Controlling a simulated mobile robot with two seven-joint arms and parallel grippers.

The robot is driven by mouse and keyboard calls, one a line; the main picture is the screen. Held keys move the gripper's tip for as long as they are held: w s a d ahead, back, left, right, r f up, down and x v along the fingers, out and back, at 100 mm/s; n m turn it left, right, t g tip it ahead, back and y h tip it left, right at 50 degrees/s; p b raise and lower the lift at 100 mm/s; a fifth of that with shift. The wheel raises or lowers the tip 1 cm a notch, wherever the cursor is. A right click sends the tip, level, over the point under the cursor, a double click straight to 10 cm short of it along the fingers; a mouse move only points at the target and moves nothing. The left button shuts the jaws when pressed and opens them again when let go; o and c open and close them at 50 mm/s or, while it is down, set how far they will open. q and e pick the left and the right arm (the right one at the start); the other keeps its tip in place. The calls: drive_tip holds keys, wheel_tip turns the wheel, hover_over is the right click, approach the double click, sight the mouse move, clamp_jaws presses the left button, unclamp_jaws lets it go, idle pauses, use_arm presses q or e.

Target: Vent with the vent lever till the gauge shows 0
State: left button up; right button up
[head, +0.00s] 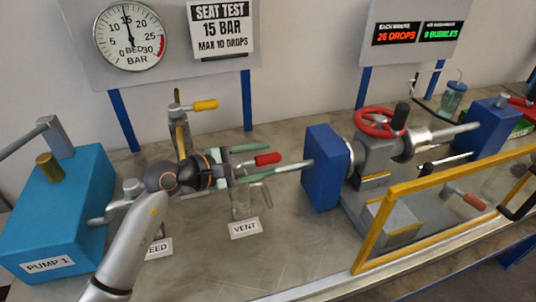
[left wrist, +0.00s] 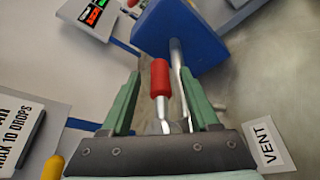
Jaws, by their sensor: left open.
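The vent lever (head: 267,159) has a red grip and stands above the VENT label (head: 245,229). My left gripper (head: 260,163) is at the lever with its green fingers apart. In the left wrist view the red grip (left wrist: 160,78) lies between the two open fingers, with a gap visible on each side. The lever points toward the blue block on the right. The round gauge (head: 130,36) has its needle close to 15 bar. The base of the vent valve is partly hidden by my gripper.
A yellow-handled lever (head: 204,105) stands behind my left arm. The blue PUMP 1 box (head: 62,215) is at left. A blue flange block (head: 322,168) and red handwheel (head: 380,122) stand to the right. A yellow-framed clear guard (head: 450,195) is at front right.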

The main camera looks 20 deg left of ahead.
use_arm(q)
drive_tip(key=shift+x, duration=1.05)
drive_tip(key=shift+a, duration=0.1)
clamp_jaws()
idle(0.6)
